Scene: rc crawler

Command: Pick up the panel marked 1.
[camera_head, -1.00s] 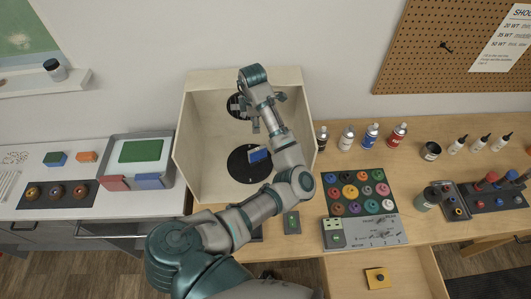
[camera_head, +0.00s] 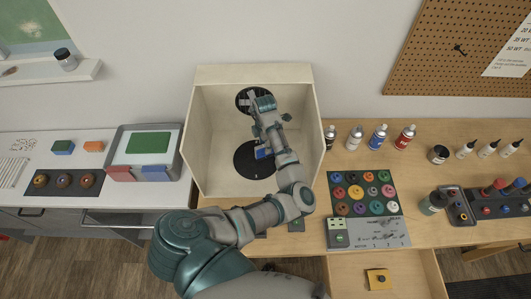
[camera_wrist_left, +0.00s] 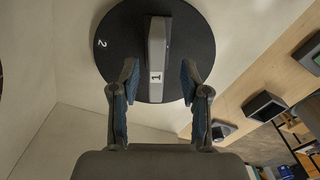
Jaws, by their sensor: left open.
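The panel marked 1 stands on edge on a black turntable on the floor of an open cream booth. In the left wrist view the grey top edge of the panel (camera_wrist_left: 157,42) carries a white label with a 1. The black turntable (camera_wrist_left: 112,28) bears a white 2. In the head view a blue part of the panel (camera_head: 261,154) shows on the turntable (camera_head: 245,165), partly hidden by my arm. My left gripper (camera_wrist_left: 160,78) is open and empty, its fingers on either side of the panel's near end, apart from it. My right gripper is not in view.
The booth's side walls (camera_head: 198,140) flank my left arm, and a round black vent (camera_head: 243,100) is on its back wall. A tray with coloured panels (camera_head: 150,143) stands left. A paint palette (camera_head: 362,192) and bottles (camera_head: 378,138) stand right. A drawer (camera_head: 350,270) is open in front.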

